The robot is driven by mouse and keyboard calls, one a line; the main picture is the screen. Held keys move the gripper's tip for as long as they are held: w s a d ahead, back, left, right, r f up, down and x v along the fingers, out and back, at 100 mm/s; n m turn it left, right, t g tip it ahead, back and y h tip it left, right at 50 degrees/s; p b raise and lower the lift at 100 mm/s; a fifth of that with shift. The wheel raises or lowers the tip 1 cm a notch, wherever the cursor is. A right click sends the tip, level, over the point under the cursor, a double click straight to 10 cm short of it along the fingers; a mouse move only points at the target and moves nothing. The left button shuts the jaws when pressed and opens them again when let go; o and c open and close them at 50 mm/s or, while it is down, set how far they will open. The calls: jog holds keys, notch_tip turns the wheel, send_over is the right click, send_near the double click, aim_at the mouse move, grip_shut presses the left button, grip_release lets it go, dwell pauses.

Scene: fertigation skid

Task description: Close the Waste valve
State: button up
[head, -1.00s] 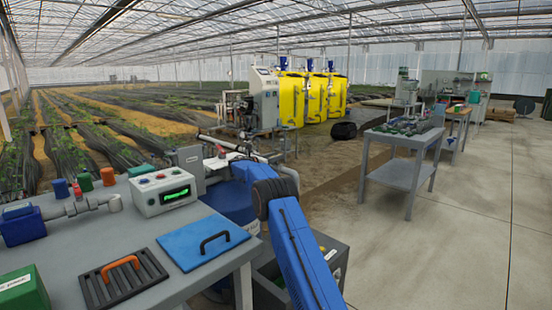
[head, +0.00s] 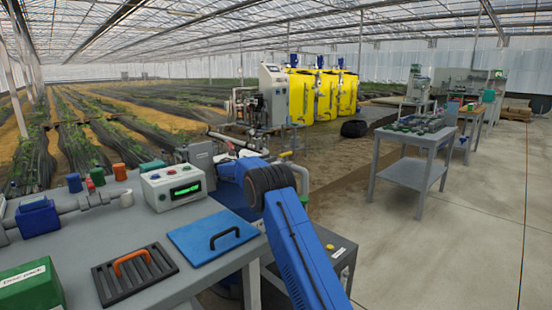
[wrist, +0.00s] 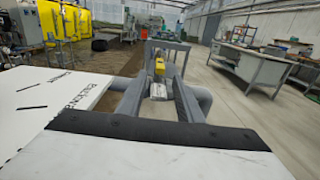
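I cannot pick out a valve marked Waste in either view. In the head view my blue arm reaches over the right end of the grey bench, and its far end is hidden among pipework behind the bench. In the wrist view a white plate with upside-down or slanted lettering (wrist: 58,88), perhaps "Backwash", lies at left. A white surface with a black edge strip fills the bottom. Grey upright bars stand at the centre, with a small yellow part (wrist: 159,66) between them. I cannot make out my gripper's fingertips or their opening.
The grey bench (head: 95,236) carries a control box with a green display (head: 173,187), a blue board (head: 200,243), a dark grate (head: 112,283) and a green box (head: 30,287). Yellow tanks (head: 310,95) stand behind. A grey table (head: 410,165) stands right; the concrete floor around it is open.

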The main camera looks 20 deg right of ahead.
jog(key=shift+v, duration=2.45)
jog(key=s+r+m+g+y, duration=0.1)
jog(key=s+r+m+y, duration=0.25)
jog(key=s, duration=0.95)
jog(key=s+r+m+g+y, duration=0.1)
jog(key=s+r+m+y, duration=0.2)
jog(key=s, duration=1.1)
jog(key=s+r+m+g+y, duration=0.1)
jog(key=s+r+m+y, duration=0.2)
jog(key=s, duration=1)
jog(key=s+a+f+m+y, duration=0.2)
jog(key=s+a+f+m, duration=0.2)
jog(key=s, duration=0.9)
jog(key=s+a+f+m+t+y, duration=0.1)
jog(key=s+a+f+m+y, duration=0.2)
jog(key=s, duration=0.9)
jog(key=s+a+f+m+t+y, duration=0.1)
jog(key=s+a+f+m, duration=0.4)
jog(key=s, duration=0.8)
notch_tip(320, 180, down, 2)
jog(key=a+y, duration=0.1)
jog(key=a, duration=0.1)
jog(key=shift+s+a+f+y, duration=0.2)
jog(key=shift+s+a+y, duration=0.15)
